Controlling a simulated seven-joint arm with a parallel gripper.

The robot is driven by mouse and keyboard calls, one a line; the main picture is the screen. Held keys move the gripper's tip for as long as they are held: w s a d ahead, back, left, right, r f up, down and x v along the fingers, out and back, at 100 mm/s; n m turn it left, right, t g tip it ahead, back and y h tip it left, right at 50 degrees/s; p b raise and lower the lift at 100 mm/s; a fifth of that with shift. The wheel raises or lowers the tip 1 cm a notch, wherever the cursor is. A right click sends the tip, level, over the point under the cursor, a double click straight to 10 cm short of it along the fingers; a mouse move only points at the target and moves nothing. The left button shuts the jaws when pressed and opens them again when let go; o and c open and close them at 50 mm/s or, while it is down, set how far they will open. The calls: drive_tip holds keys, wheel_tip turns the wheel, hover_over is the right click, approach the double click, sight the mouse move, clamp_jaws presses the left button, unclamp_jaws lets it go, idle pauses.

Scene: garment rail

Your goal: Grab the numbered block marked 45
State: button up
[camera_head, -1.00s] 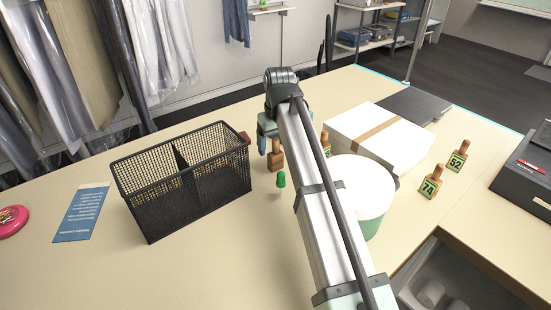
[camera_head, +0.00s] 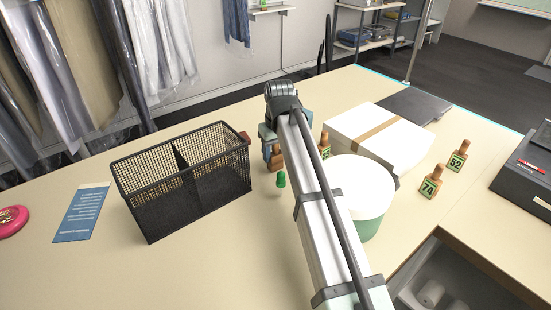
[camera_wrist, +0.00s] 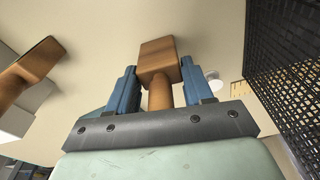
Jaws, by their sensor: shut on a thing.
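In the wrist view my gripper (camera_wrist: 158,88) has its two blue fingers on either side of the narrow stem of a wooden block (camera_wrist: 158,52). The jaws are shut on it. In the head view my gripper (camera_head: 268,148) is low over the table, and this wooden block (camera_head: 277,159) shows partly beside it. No number can be read on this block, so I cannot tell whether it is 45. Another wooden block (camera_head: 325,143) stands just right of my arm, its number too small to read; a wooden block (camera_wrist: 35,65) also shows left in the wrist view.
A black mesh basket (camera_head: 150,205) stands close on the left. Right of my arm are a white-topped round tub (camera_head: 362,185), a white box (camera_head: 350,125), and blocks marked 74 (camera_head: 431,186) and 52 (camera_head: 457,160).

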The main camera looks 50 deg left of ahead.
drive_tip(key=c, duration=0.5)
